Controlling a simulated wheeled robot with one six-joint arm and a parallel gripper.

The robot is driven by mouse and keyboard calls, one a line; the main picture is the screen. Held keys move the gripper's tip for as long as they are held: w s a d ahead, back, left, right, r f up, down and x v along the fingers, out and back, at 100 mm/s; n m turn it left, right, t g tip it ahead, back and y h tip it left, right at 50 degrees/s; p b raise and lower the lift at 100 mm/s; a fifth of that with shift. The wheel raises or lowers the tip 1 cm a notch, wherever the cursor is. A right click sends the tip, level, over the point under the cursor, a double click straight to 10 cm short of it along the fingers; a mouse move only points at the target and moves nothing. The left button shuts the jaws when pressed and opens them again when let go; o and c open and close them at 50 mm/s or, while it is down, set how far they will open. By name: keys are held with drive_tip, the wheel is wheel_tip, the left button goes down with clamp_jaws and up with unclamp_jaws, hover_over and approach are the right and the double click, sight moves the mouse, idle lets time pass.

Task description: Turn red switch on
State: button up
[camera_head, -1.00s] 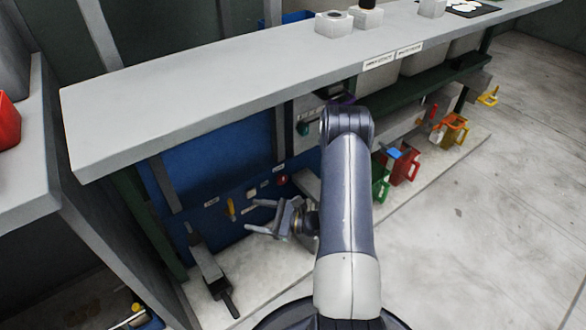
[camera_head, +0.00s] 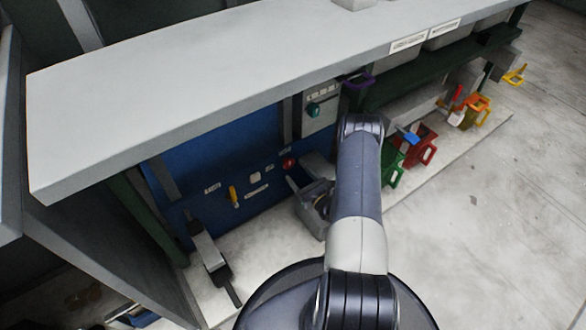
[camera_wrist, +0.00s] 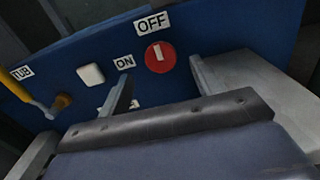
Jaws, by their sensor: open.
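The red switch (camera_wrist: 160,57) is a round red knob on the blue panel (camera_wrist: 75,44). Its white mark stands nearly upright, towards the OFF label (camera_wrist: 152,21). The ON label (camera_wrist: 124,62) is to its left. In the head view the red switch (camera_head: 289,162) shows low on the panel under the bench. My gripper (camera_wrist: 161,70) is open and empty in the wrist view. One finger is left of the knob, below the ON label, the other to its right. I cannot tell whether either touches it.
A yellow handle (camera_wrist: 27,92) by a TUB label and a white square button (camera_wrist: 91,74) are left of the switch. The grey bench top (camera_head: 200,95) overhangs the panel. Green (camera_head: 389,168) and red jugs (camera_head: 420,150) stand right of my arm. Floor at right is clear.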

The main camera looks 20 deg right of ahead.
sight(290, 164)
drive_tip(key=w, duration=0.2)
drive_tip(key=w+a+b, duration=0.1)
drive_tip(key=w, duration=0.2)
drive_tip(key=c, duration=0.9)
